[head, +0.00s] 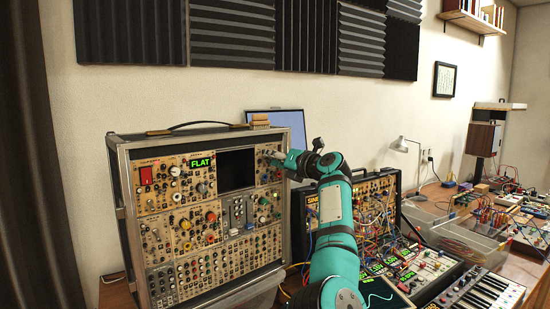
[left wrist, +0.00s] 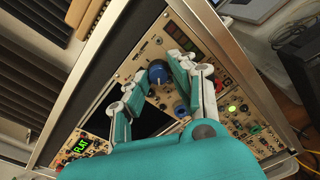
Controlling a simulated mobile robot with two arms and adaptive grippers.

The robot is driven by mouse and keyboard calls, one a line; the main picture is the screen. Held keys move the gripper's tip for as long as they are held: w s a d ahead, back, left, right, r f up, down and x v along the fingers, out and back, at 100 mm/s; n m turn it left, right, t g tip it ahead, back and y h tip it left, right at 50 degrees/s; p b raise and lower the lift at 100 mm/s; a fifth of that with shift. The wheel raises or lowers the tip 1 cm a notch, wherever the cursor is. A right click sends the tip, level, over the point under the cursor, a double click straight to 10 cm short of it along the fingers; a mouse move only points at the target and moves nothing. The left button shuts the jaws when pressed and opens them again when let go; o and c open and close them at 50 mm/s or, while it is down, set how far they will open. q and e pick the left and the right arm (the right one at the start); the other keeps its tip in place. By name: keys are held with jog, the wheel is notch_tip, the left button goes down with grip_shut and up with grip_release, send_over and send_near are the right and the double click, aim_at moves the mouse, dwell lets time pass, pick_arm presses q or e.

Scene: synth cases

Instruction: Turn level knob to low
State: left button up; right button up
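A synth case (head: 128,215) stands upright at the left, with a panel full of knobs. A blue knob (left wrist: 157,72) sits at the panel's upper right, beside a dark screen (head: 237,169). Its label and pointer are too small to read, so I cannot tell whether it is the level knob. My left gripper (head: 284,158) is at this corner of the panel. In the left wrist view, its two fingers (left wrist: 160,75) are apart, one on each side of the blue knob. I cannot tell whether they touch it. My right gripper is not in view.
A green FLAT display (head: 202,163) is left of the dark screen. A second case with tangled patch cables (head: 375,210) stands close to the right. A small keyboard (head: 475,297) and plastic bins (head: 460,238) fill the bench. Free room lies above the case.

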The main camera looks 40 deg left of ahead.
pick_arm(q)
jog(key=o, duration=0.3)
jog(key=shift+r, duration=0.1)
jog(key=shift+d, duration=0.1)
jog(key=s+d, duration=0.2)
jog(key=d, duration=0.9)
jog(key=shift+d, duration=0.35)
jog(key=shift+r, duration=0.15)
